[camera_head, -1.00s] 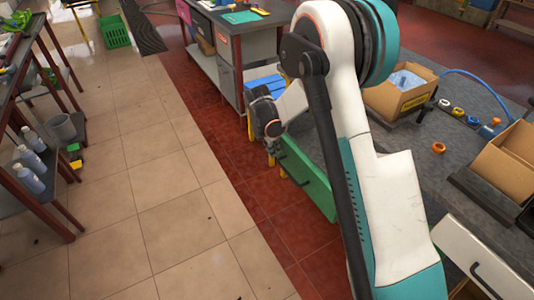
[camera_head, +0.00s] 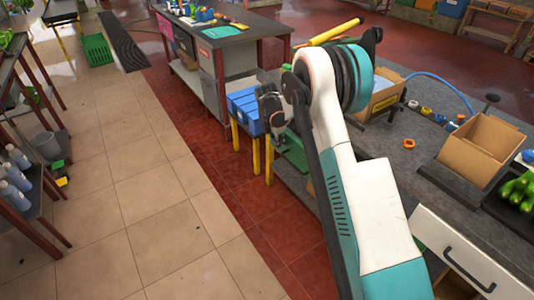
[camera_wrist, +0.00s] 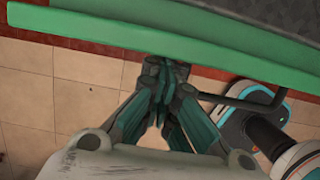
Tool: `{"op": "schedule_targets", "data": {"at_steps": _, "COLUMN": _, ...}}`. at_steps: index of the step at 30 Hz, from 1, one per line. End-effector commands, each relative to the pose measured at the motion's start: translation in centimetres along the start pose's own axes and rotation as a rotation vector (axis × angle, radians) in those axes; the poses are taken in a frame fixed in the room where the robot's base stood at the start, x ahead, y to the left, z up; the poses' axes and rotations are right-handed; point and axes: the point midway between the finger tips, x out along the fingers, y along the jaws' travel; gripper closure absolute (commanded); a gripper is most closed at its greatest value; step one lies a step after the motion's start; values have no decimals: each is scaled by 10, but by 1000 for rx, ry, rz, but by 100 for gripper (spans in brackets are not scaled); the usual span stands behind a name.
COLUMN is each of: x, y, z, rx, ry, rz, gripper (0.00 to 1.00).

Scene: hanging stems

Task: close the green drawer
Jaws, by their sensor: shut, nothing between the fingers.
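The green drawer (camera_head: 295,150) shows in the head view only as a small part behind my arm; how far it stands out is hard to tell there. In the wrist view its long green front edge (camera_wrist: 80,35) runs across the top of the picture. A dark bar handle (camera_wrist: 240,101) is on its front, to the right of my fingers. My gripper (camera_wrist: 165,68) is shut and empty, its fingertips at the drawer's front beside the handle; whether they touch it I cannot tell. In the head view my gripper (camera_head: 281,143) is by the drawer.
A blue box (camera_head: 243,108) on yellow legs stands just left of my gripper. A grey workbench with cardboard boxes (camera_head: 482,148) is on the right, with a white drawer (camera_head: 462,255) below.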

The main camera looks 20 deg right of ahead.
Motion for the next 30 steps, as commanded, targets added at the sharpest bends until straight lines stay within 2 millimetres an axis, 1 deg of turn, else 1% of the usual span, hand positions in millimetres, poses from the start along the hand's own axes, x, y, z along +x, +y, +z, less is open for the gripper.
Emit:
{"op": "schedule_targets", "data": {"at_steps": 1, "x": 4, "y": 0, "z": 16, "rx": 5, "ry": 0, "rz": -1, "gripper": 100}}
{"op": "schedule_targets", "data": {"at_steps": 6, "x": 15, "y": 0, "z": 59, "rx": 4, "ry": -1, "rz": 0, "gripper": 100}}
{"op": "schedule_targets", "data": {"at_steps": 9, "x": 20, "y": 0, "z": 80, "rx": 3, "ry": -1, "rz": 0, "gripper": 100}}
{"op": "schedule_targets", "data": {"at_steps": 15, "x": 28, "y": 0, "z": 112, "rx": 2, "ry": 0, "rz": 0, "gripper": 100}}
{"op": "schedule_targets", "data": {"at_steps": 21, "x": 32, "y": 0, "z": 130, "rx": 1, "ry": 0, "rz": 0, "gripper": 100}}
{"op": "schedule_targets", "data": {"at_steps": 30, "x": 34, "y": 0, "z": 136, "rx": 1, "ry": -1, "rz": 1, "gripper": 100}}
